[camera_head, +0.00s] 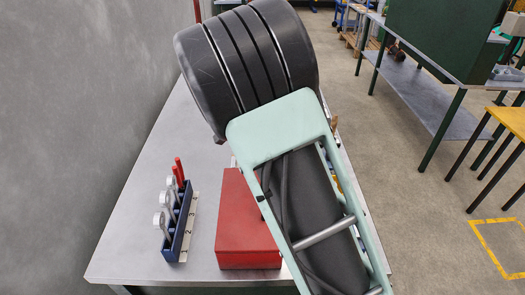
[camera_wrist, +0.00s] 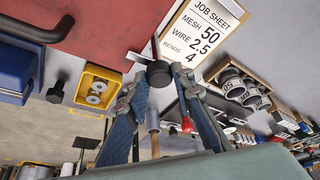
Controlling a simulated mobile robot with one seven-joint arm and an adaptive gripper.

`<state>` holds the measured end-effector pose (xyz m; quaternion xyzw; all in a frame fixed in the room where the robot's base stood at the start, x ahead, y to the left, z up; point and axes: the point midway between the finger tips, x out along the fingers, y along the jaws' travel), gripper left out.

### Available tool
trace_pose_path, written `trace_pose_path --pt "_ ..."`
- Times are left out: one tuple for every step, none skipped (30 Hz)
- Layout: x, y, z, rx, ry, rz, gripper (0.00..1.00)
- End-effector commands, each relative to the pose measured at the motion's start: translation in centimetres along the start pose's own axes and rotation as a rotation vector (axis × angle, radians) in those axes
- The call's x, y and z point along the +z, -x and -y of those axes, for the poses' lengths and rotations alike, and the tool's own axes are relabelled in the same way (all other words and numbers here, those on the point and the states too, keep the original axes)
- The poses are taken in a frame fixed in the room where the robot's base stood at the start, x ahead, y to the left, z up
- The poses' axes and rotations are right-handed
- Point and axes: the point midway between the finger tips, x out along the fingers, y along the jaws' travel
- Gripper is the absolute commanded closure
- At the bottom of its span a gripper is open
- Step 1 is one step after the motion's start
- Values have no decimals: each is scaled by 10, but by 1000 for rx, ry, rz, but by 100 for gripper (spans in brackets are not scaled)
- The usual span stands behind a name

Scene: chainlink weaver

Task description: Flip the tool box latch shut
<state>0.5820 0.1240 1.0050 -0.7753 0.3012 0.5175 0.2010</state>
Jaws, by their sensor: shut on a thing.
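The red tool box (camera_head: 245,225) stands on the metal bench, partly hidden by my arm in the head view. In the wrist view its red surface (camera_wrist: 100,25) fills the upper left, with a dark curved handle (camera_wrist: 35,27). My gripper (camera_wrist: 164,92) has its two blue fingers on either side of a dark round knob (camera_wrist: 158,73), close to the box's edge. A small pale metal piece (camera_wrist: 137,57) and a thin rod show beside the knob. I cannot tell clearly whether these are the latch. My gripper is hidden behind my arm in the head view.
A blue rack (camera_head: 178,225) with upright tools stands left of the box on the bench (camera_head: 135,215). The wrist view shows a job sheet (camera_wrist: 210,32), a tray of rolls (camera_wrist: 245,90) and a yellow holder (camera_wrist: 92,92). A grey wall (camera_head: 70,100) bounds the left.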

Motion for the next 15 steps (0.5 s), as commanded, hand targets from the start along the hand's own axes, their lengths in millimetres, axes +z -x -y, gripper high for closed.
trace_pose_path --pt "0 0 0 6 -13 0 100" --pt "0 0 1 8 -20 0 100" --pt "0 0 1 12 -28 0 100" --pt "0 0 1 14 -34 1 100" --pt "1 0 0 16 -38 1 100" --pt "1 0 0 19 -44 1 100" --pt "1 0 0 20 -46 1 100" --pt "1 0 0 21 -49 2 100" --pt "1 0 0 22 -51 2 100" --pt "1 0 0 23 -52 2 100" --pt "1 0 0 23 -52 2 100" --pt "1 0 0 23 -53 2 100" --pt "1 0 0 23 -53 2 100" --pt "1 0 0 23 -53 2 100" --pt "1 0 0 23 -53 2 100"
